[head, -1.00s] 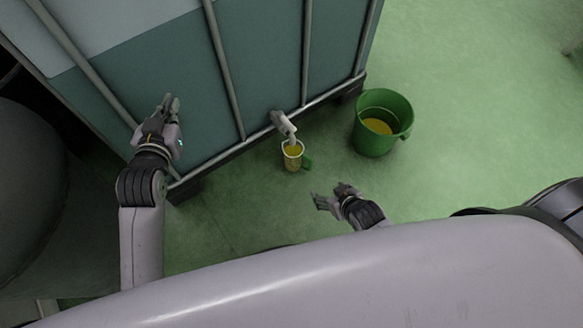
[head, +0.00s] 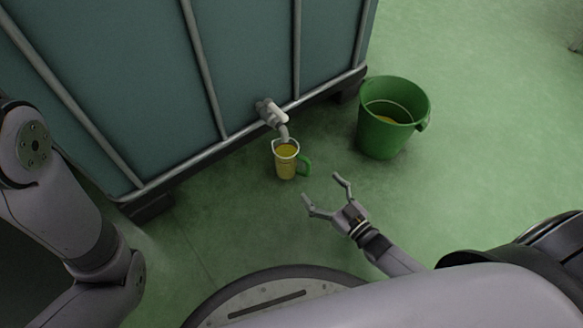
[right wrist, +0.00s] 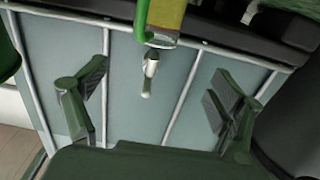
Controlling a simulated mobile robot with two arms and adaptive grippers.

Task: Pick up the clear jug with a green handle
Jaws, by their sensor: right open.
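The clear jug (head: 286,166) with yellow liquid in it stands upright on the green floor, below the spout of a tap, in the head view. Its green handle (head: 305,166) points right. My right gripper (head: 320,186) is open and empty, just to the right of and nearer than the handle, apart from it. In the right wrist view the jug (right wrist: 168,14) shows partly at the top edge, with its handle (right wrist: 140,20) on its left, beyond the open right gripper (right wrist: 157,82). Only links of my left arm show; its gripper is out of view.
A large caged tank (head: 160,110) stands behind the jug, its grey tap (head: 271,113) close above. A green bucket (head: 372,136) with some yellow liquid stands at the right. The floor (head: 490,130) farther right is clear.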

